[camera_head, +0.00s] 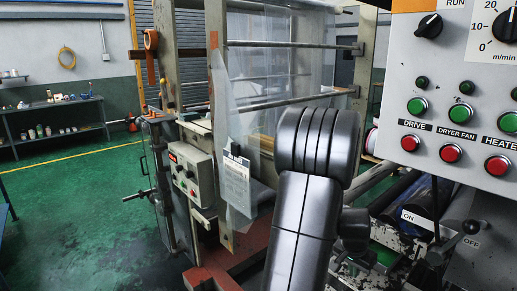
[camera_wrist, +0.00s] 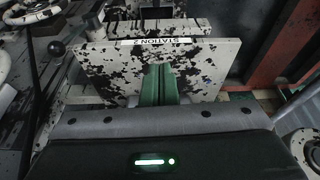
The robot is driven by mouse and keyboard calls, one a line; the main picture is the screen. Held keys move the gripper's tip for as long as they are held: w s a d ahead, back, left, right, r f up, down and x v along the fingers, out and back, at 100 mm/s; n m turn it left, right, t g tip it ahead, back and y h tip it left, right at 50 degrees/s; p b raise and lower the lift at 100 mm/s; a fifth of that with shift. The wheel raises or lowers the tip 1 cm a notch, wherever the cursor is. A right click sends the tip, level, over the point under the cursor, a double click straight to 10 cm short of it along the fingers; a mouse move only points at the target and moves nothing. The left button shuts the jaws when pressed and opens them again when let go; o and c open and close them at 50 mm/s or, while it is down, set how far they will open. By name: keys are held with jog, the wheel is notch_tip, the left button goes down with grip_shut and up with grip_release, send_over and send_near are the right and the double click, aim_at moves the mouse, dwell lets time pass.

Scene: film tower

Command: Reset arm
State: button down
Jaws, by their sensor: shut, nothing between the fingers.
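My arm (camera_head: 301,220) rises dark grey in the middle of the head view, and its gripper end is hidden there. In the wrist view my gripper (camera_wrist: 159,72) shows as two green fingers side by side, shut with nothing between them. Behind the fingers is a paint-spattered pale plate (camera_wrist: 105,68) labelled STATION 2. I cannot tell whether the fingertips touch it.
A control panel (camera_head: 472,92) with a dial, green and red buttons stands close at right. An ON/OFF lever (camera_head: 440,241) is below it. A film frame (camera_head: 290,44) with clear film and a small control box (camera_head: 190,172) stand behind my arm. Green floor (camera_head: 75,215) is open at left.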

jog(key=s+a+b, duration=0.1)
jog(key=s+a, duration=0.5)
jog(key=s+a+v, duration=0.1)
jog(key=v, duration=0.9)
jog(key=shift+a, duration=0.4)
jog(key=shift+a, duration=0.1)
